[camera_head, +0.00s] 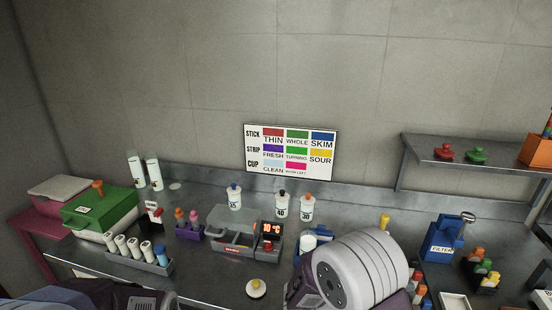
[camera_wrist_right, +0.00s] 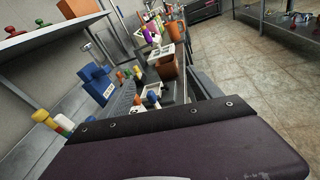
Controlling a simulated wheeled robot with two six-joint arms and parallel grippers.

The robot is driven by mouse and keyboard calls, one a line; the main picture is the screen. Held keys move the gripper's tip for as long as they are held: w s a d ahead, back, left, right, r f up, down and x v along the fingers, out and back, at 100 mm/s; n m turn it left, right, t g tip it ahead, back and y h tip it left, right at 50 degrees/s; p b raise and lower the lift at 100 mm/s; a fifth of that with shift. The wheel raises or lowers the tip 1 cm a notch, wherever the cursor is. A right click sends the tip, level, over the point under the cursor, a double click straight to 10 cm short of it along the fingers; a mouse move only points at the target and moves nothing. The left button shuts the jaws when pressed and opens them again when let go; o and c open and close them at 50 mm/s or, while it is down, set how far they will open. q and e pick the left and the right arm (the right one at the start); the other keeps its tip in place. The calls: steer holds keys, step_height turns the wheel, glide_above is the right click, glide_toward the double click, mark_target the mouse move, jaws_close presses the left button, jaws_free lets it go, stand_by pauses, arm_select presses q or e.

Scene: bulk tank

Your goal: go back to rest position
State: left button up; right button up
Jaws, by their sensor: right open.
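My right arm (camera_head: 362,270) reaches over the front of the steel bench (camera_head: 200,282) in the head view, right of its middle. In the right wrist view, a broad dark purple part with a black edge, which I take for part of my right gripper (camera_wrist_right: 185,135), fills the bottom. It is open, and nothing shows held in it. My left arm (camera_head: 115,295) shows only at the bottom left of the head view. Its gripper jaws are out of view.
A green box (camera_head: 98,215), a rack of white tubes (camera_head: 150,263), a grey tester (camera_head: 235,240) and several bottles (camera_head: 281,205) stand on the bench. A blue filter holder (camera_head: 442,240) stands right of my right arm. A shelf (camera_head: 470,165) overhangs the right.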

steer(key=s+f+m+g+y, duration=0.4)
steer(key=s+f+m+y, duration=0.2)
steer(key=s+m+y, duration=0.4)
steer(key=w+a+f+m+t+y, duration=0.2)
steer(key=w+a+t+y, duration=0.1)
steer(key=a, duration=0.3)
steer(key=w+a+f+m+t+y, duration=0.2)
steer(key=w+a+m+t+y, duration=0.1)
steer(key=a, duration=0.3)
steer(key=shift+w+a+f+m+y+p, duration=0.3)
steer(key=shift+f, duration=0.05)
steer(key=shift+w, duration=0.1)
